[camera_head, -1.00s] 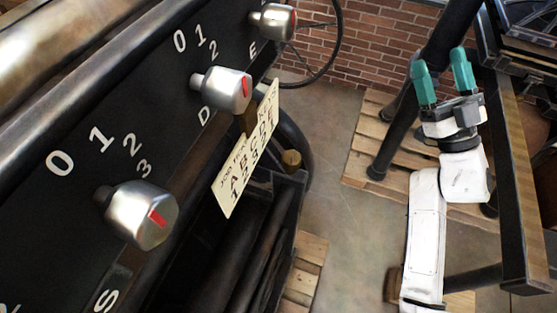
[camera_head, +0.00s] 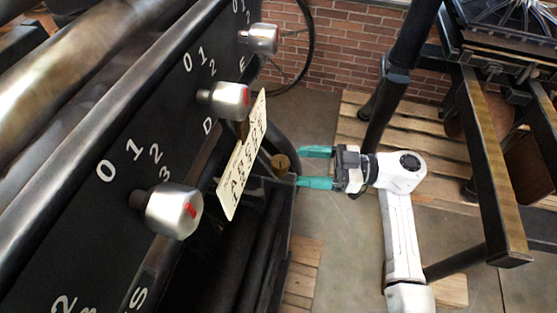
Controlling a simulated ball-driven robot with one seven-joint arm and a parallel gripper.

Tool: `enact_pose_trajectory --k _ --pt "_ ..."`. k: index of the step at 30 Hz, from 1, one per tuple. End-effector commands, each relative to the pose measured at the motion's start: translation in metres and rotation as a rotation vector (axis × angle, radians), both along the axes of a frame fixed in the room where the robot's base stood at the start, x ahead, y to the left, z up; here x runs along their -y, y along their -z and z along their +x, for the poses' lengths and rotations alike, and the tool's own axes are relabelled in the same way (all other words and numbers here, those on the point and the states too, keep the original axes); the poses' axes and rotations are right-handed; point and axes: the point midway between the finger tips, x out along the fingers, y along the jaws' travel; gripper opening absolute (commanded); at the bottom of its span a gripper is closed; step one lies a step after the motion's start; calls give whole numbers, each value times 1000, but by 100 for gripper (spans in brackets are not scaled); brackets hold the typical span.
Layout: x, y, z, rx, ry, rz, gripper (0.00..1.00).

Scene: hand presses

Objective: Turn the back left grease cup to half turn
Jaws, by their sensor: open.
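Three metal knobs with red marks sit along the black panel at left: a near knob (camera_head: 174,211) by dial figures 0 to 3, a middle knob (camera_head: 230,101) above the letter D, and a far knob (camera_head: 264,38) by the letter E. I cannot tell which of these, if any, is the back left grease cup. My gripper (camera_head: 300,168) has teal fingers, open and empty, pointing left.
A cream lettered plate (camera_head: 242,157) juts out beside the panel. Dark posts and a wood-topped frame (camera_head: 490,165) stand at right. Wooden pallets lie on the floor, and a brick wall (camera_head: 345,48) stands behind. Bare floor (camera_head: 340,215) shows between the press and frame.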

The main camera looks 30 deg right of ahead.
Motion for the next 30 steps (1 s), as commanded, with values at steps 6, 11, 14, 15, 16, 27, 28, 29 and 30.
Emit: enact_pose_trajectory --k 6,11,14,15,16,27,28,29,30 --pt "-33 -2 22 1 -3 0 68" --pt "-48 -1 33 2 0 1 68" --pt "-54 -1 37 3 0 1 68" --pt "-55 -1 38 3 0 1 68" --pt "-56 -1 38 2 1 0 68" --pt "-56 0 39 3 1 -1 58" --pt "-56 0 39 3 1 -1 55" --pt "-56 0 39 3 1 -1 52" --pt "-56 0 39 3 1 -1 49"
